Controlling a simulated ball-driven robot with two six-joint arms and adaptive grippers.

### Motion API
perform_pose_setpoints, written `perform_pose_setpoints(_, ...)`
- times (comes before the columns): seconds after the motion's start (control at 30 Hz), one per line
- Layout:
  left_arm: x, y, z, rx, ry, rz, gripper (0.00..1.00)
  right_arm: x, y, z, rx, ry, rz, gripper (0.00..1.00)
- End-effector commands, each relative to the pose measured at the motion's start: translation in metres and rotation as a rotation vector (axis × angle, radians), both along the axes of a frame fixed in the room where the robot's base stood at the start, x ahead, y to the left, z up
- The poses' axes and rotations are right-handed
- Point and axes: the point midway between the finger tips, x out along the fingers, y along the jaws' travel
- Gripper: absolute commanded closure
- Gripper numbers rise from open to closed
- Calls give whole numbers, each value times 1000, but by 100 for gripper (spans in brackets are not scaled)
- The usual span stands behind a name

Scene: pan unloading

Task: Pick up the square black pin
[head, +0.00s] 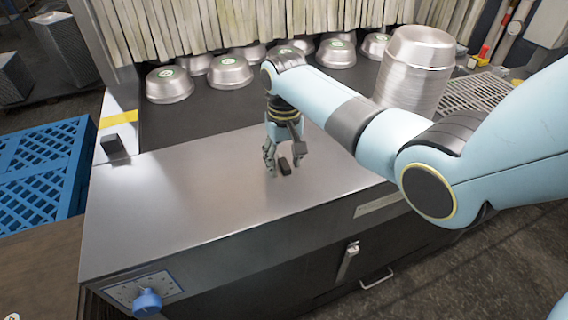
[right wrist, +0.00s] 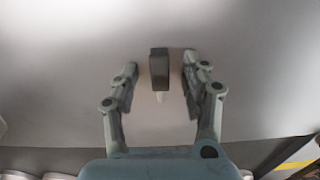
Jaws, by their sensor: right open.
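The square black pin (head: 285,167) is a small dark block on the bare metal top of the machine, in the middle of the head view. It also shows in the right wrist view (right wrist: 159,66), with a paler lower end. My right gripper (head: 283,164) points down over the metal top with its fingers apart. In the right wrist view the open gripper (right wrist: 160,78) has one finger on each side of the pin, with a gap on both sides. My left gripper is not in view.
A second small black block (head: 112,145) sits at the left edge of the metal top (head: 180,205). Several metal pans (head: 170,86) lie upside down on the dark belt behind. A tall pan stack (head: 415,70) stands at the back right. The front left top is clear.

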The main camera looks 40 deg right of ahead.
Motion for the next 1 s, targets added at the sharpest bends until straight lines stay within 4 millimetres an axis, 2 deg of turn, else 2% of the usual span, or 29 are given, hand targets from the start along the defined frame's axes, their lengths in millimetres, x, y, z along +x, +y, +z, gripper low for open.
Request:
perform_pose_setpoints(0.13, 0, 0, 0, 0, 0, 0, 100, 0, 0, 0, 0, -1, 0, 55)
perform_pose_setpoints(0.4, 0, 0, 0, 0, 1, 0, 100, 0, 0, 1, 0, 0, 0, 90)
perform_pose_setpoints(0.5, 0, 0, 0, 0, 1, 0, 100, 0, 0, 1, 0, 0, 0, 100)
perform_pose_setpoints(0.83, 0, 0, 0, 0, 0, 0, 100, 1, 0, 4, 0, -1, 1, 100)
perform_pose_setpoints(1.0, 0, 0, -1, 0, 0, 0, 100, 1, 0, 19, -1, -4, 1, 100)
